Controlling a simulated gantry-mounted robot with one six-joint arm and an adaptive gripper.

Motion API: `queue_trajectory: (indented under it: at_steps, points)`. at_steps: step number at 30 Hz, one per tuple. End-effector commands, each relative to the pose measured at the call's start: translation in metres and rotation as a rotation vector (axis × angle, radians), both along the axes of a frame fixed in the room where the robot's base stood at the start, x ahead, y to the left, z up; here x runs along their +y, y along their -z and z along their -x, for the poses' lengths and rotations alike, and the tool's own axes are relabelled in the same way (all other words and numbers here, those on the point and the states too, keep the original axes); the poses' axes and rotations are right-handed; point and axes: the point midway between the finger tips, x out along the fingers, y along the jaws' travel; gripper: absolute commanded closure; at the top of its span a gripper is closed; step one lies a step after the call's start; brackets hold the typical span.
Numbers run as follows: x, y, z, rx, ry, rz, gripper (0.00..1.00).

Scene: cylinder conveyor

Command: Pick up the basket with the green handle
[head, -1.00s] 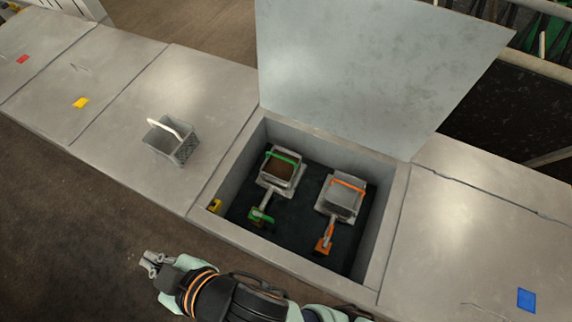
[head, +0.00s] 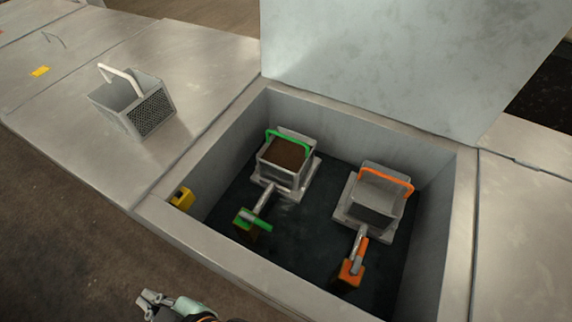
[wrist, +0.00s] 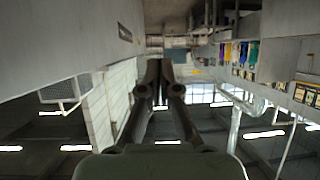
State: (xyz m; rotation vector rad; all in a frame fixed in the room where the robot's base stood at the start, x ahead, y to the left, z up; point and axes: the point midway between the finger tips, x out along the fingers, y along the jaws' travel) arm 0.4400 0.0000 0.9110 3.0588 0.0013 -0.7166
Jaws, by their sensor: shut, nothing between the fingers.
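The basket with the green handle (head: 284,167) sits on a grey stand inside an open sunken bin (head: 160,214). It holds something brown, and its green handle (head: 288,139) stands up over it. A basket with an orange handle (head: 376,199) sits on a similar stand to its right; its inside looks grey. My gripper (head: 146,299) is at the bottom edge of the head view, outside the bin, to the left of and nearer than the baskets. Its fingers (wrist: 161,85) are together and empty in the wrist view.
A grey basket with a white handle (head: 134,100) stands on the counter left of the bin. The raised lid (head: 400,60) stands behind the bin.

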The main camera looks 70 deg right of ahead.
Motion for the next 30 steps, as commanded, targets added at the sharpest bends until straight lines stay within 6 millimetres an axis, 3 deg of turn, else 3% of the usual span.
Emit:
queue_trajectory:
  at_steps: [14,15,22,30]
  points:
    - [-0.0001,0.0003,0.0000,0.001,0.000,0.000,1.00]
    - [-0.0001,0.0003,0.0000,0.001,0.000,0.000,0.98]
    - [-0.0001,0.0004,0.0000,0.001,0.000,0.000,0.61]
    - [0.0000,-0.0010,0.0000,0.001,0.000,0.000,0.61]
